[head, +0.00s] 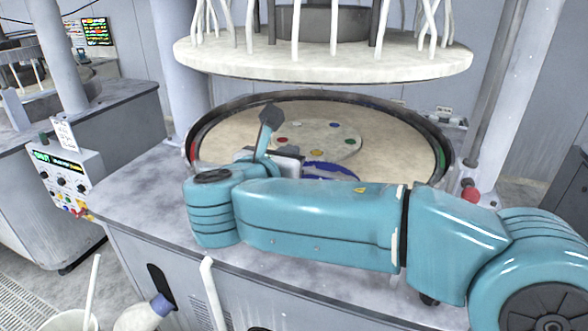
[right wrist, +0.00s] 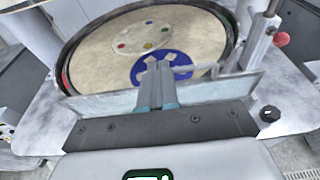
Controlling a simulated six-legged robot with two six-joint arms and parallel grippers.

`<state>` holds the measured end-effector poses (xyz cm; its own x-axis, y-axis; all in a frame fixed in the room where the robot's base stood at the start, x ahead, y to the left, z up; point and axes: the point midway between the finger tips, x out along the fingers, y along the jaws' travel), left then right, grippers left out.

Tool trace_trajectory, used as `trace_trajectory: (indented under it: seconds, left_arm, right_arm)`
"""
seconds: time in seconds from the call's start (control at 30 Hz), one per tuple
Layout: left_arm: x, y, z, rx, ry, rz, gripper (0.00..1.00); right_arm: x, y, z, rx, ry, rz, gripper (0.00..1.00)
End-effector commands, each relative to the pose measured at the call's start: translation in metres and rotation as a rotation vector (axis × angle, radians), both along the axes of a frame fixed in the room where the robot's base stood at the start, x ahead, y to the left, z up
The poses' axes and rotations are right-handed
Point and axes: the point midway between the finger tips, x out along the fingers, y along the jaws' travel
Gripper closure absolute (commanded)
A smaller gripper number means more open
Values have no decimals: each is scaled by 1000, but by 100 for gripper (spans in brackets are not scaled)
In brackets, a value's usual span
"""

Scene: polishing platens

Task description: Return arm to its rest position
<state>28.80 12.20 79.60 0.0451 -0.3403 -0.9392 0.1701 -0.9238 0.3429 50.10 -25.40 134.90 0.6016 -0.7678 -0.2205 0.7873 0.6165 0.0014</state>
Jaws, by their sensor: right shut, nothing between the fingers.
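My teal right arm reaches in from the right across the front of the polishing machine. Its right gripper (right wrist: 158,66) shows in the wrist view with its two fingers together and nothing between them. In the head view the gripper (head: 290,160) is partly hidden behind my wrist. It is over the near part of the round beige platen (head: 400,150). In the wrist view the fingertips overlap a blue disc (right wrist: 177,72) on the platen; I cannot tell the height between them. My left gripper is not in view.
A pale upper plate (head: 320,62) with white hoses hangs over the platen. A disc with coloured dots (head: 315,143) lies on the platen. A control box (head: 65,180) stands at left, a red knob (head: 470,194) at right. A white bucket (head: 68,320) stands at lower left.

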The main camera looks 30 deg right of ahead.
Motion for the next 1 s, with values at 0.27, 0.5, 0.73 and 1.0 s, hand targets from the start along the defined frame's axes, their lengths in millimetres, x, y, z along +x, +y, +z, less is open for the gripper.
trace_trajectory:
  seconds: [0.27,0.5,0.73,1.0]
  left_arm:
    - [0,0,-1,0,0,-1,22]
    - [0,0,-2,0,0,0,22]
    - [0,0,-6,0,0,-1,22]
    - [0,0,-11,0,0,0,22]
  right_arm:
    - [-9,11,20,1,1,-1,100]
    - [-2,16,-1,34,29,16,100]
    - [17,46,-161,377,215,58,100]
    - [-49,96,-375,1055,388,-278,100]
